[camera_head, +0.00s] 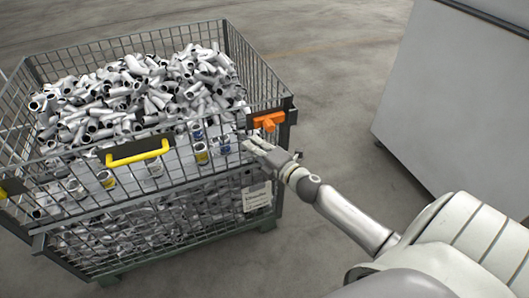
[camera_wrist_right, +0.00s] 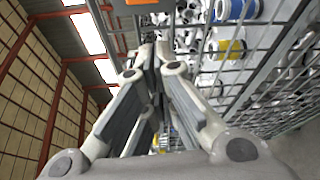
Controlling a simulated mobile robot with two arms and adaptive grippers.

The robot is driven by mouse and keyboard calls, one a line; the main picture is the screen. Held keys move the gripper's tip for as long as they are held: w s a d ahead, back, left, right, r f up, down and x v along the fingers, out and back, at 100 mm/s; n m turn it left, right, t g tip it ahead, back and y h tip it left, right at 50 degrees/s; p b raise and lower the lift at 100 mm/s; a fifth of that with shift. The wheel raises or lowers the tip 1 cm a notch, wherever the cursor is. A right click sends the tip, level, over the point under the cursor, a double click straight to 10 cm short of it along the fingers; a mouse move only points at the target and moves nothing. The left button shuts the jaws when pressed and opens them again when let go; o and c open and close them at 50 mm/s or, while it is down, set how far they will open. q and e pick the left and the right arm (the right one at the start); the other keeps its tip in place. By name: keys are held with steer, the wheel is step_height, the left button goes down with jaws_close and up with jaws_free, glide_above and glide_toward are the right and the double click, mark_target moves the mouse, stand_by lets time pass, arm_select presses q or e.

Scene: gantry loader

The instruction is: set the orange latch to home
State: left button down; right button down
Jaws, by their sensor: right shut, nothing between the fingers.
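The orange latch (camera_head: 268,121) sits at the upper right front corner of the wire mesh crate (camera_head: 133,206). Its orange part also shows at the top edge of the right wrist view (camera_wrist_right: 142,2). My right gripper (camera_head: 247,143) is shut and empty, just below and left of the latch, close to the crate's front mesh. A gap between it and the latch shows in the head view. In the right wrist view its fingertips (camera_wrist_right: 155,50) are together, pointing up toward the latch. My left gripper is not in view.
The crate is filled with grey pipe fittings (camera_head: 140,92). A yellow handle (camera_head: 137,153) is on the crate's front, left of the latch. A large pale cabinet (camera_head: 455,85) stands at the right. Bare floor (camera_head: 330,90) lies between crate and cabinet.

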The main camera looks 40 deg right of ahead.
mark_target(271, 123)
steer(key=shift+w+d+r, duration=0.1)
steer(key=shift+w+d, duration=0.15)
steer(key=shift+d, duration=0.35)
steer(key=shift+w+d+r, duration=0.1)
steer(key=shift+w+d, duration=0.1)
steer(key=shift+d, duration=0.4)
steer(key=shift+w+d+r, duration=0.1)
steer(key=shift+w+d, duration=0.15)
steer(key=shift+d, duration=0.35)
